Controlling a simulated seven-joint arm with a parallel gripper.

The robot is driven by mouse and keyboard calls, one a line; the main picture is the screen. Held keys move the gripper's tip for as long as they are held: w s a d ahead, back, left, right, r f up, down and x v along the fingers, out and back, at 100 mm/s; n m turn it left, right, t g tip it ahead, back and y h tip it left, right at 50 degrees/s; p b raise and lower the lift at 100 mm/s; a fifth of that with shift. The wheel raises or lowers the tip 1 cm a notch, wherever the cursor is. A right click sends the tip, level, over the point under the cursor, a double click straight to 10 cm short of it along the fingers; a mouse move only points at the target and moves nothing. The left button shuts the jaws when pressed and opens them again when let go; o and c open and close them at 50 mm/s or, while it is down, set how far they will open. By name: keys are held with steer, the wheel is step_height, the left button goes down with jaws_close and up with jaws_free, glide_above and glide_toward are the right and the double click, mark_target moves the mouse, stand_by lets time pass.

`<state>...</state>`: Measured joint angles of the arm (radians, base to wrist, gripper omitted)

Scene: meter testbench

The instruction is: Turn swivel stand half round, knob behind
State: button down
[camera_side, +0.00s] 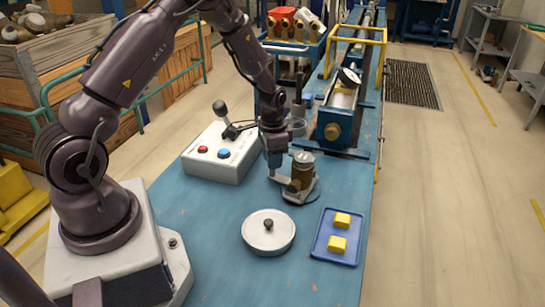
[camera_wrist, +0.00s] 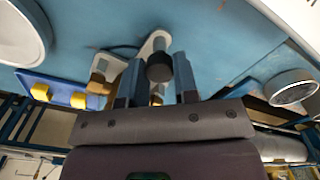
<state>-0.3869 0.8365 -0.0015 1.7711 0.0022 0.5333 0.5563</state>
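An arm of the stand reaches left, under my gripper (camera_side: 275,158). In the wrist view the pale stand arm (camera_wrist: 152,47) runs behind a dark round knob (camera_wrist: 160,67). The knob lies between the two blue-grey fingers of my gripper (camera_wrist: 158,72), close to both. I cannot tell whether the fingers press on it. In the side view the knob is hidden by my gripper.
A control box (camera_side: 221,152) with a lever and red and blue buttons stands left. A round lidded pot (camera_side: 268,233) and a blue tray (camera_side: 321,247) with two yellow blocks sit in front. A long blue rail with a gauge (camera_side: 348,78) stands behind right.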

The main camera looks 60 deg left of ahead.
steer(key=shift+s+d+n, duration=0.55)
steer(key=shift+s+n, duration=0.1)
steer(key=shift+n, duration=0.45)
steer(key=c, duration=0.9)
jaws_free()
steer(key=shift+o, duration=0.2)
steer(key=shift+r, duration=0.15)
step_height(320, 180, up, 13)
